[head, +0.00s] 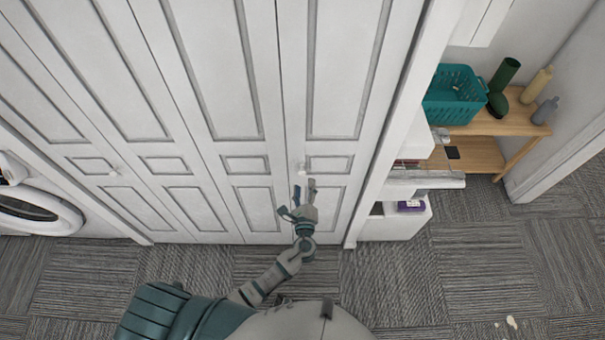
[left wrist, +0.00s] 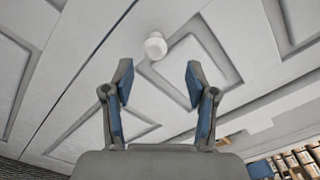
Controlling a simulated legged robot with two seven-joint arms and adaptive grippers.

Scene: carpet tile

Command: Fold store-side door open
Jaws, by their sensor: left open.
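A row of white panelled folding doors (head: 208,110) fills the left and middle of the head view, and all panels look closed. A small round white knob (head: 300,168) sits on the rightmost panel. Another knob (head: 114,172) sits on a panel to the left. My left gripper (head: 298,190) is open just below the right knob in the head view. In the left wrist view, the knob (left wrist: 155,46) shows beyond the open fingers (left wrist: 158,85), roughly between them and slightly left of the middle, not touched. My right gripper is not in view.
A white front-loading washer (head: 35,208) stands at the far left. Right of the doors are a white shelf unit (head: 400,225) and a wooden shelf (head: 470,150) with a teal basket (head: 455,95) and bottles (head: 537,85). Grey carpet (head: 480,270) is mostly clear in front.

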